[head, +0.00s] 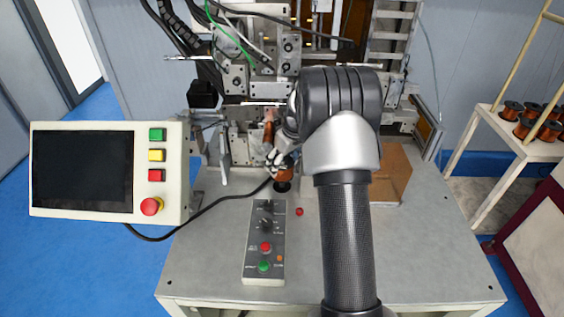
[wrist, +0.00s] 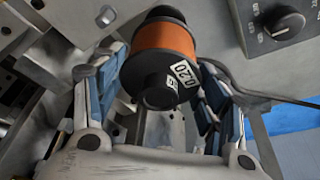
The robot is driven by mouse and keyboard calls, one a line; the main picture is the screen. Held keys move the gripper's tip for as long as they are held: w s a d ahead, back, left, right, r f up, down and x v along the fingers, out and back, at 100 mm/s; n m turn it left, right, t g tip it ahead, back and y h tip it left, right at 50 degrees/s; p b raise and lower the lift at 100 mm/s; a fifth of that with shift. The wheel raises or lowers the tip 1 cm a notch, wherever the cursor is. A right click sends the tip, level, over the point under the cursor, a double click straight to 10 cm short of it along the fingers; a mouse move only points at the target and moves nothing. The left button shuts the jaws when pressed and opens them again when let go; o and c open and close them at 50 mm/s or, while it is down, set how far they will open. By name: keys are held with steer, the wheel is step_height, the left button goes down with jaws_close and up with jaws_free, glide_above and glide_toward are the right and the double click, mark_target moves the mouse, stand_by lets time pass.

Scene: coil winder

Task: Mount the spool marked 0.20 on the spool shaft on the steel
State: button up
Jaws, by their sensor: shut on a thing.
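The spool marked 0.20 (wrist: 165,50) has copper-orange wire between black flanges, with a white label on the flange facing the wrist camera. My gripper (wrist: 158,88) is shut on it, with a blue-padded finger on each side. In the head view the spool (head: 285,173) is at the front of the steel machine, above the grey table, and my gripper (head: 279,158) is partly hidden by my wrist. The spool hangs tilted in the wrist view. I cannot make out the spool shaft on the steel, nor whether the spool touches anything.
A grey control box with knobs and buttons (head: 264,243) lies just in front. A screen panel (head: 110,172) stands left, with a black cable (head: 207,207) across the table. A brown board (head: 392,175) is behind my arm. Several copper spools (head: 524,122) sit on a cart at right.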

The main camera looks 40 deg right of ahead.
steer(key=shift+f, duration=0.15)
steer(key=shift+f+b, duration=0.35)
steer(key=shift+b, duration=0.1)
steer(key=shift+f, duration=0.35)
steer(key=shift+f+b, duration=1.2)
steer(key=shift+f, duration=0.05)
steer(key=shift+w+r, duration=0.1)
steer(key=shift+r, duration=0.15)
steer(key=shift+r+p, duration=1.25)
steer(key=shift+r, duration=0.7)
steer(key=shift+f, duration=0.35)
